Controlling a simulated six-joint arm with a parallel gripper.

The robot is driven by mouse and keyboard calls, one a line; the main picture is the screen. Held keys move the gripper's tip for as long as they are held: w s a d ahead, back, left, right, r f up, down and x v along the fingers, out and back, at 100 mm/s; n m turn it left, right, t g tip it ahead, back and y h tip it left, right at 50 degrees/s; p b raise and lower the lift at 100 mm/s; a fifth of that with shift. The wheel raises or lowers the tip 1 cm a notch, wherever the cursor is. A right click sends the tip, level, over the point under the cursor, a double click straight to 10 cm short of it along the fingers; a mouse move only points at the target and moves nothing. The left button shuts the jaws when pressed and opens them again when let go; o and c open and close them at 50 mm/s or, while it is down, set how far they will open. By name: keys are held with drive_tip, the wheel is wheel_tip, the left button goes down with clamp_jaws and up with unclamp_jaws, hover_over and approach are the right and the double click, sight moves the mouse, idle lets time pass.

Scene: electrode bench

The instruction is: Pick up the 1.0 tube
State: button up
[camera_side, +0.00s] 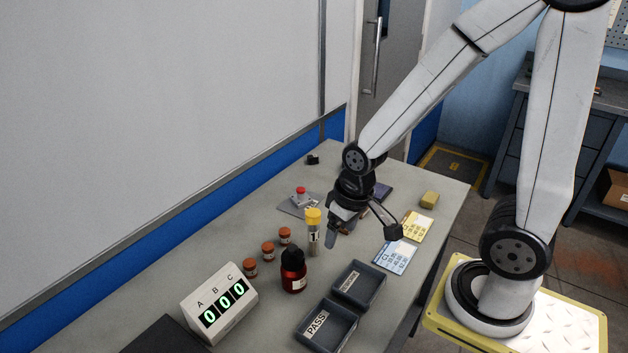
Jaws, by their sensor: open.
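A clear tube with a yellow cap (314,232) stands upright on the bench, left of my gripper in the side view. It bears a white label with dark print that is too small to read, so I cannot confirm that it says 1.0. My gripper (361,229) hangs above the bench with its two fingers spread wide apart and nothing between them. Its left finger is close to the tube's right side in the picture; I cannot tell the gap in depth. Part of what lies behind the gripper is hidden.
A dark red bottle (293,278) and several orange-capped vials (268,252) stand near the tube. Two grey trays (345,309), one marked PASS, lie in front. A blue card (388,266), a yellow card (417,227), a yellow block (429,199) and an A-B-C display (219,303) are around.

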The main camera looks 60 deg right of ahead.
drive_tip(key=s+f+m+g+y, duration=0.2)
drive_tip(key=s+f+m+y, duration=0.1)
drive_tip(key=m, duration=0.3)
drive_tip(key=m+t+y, duration=0.4)
drive_tip(key=m+t, duration=0.7)
drive_tip(key=m, duration=1.1)
approach(313, 230)
drive_tip(key=w+f, duration=0.2)
drive_tip(key=shift+w+d+f, duration=0.1)
drive_tip(key=shift+w+d, duration=0.1)
drive_tip(key=shift+w, duration=0.15)
drive_tip(key=shift+x, duration=1.35)
drive_tip(key=shift+a, duration=0.1)
drive_tip(key=shift+x, duration=2.5)
drive_tip(key=shift+a, duration=0.1)
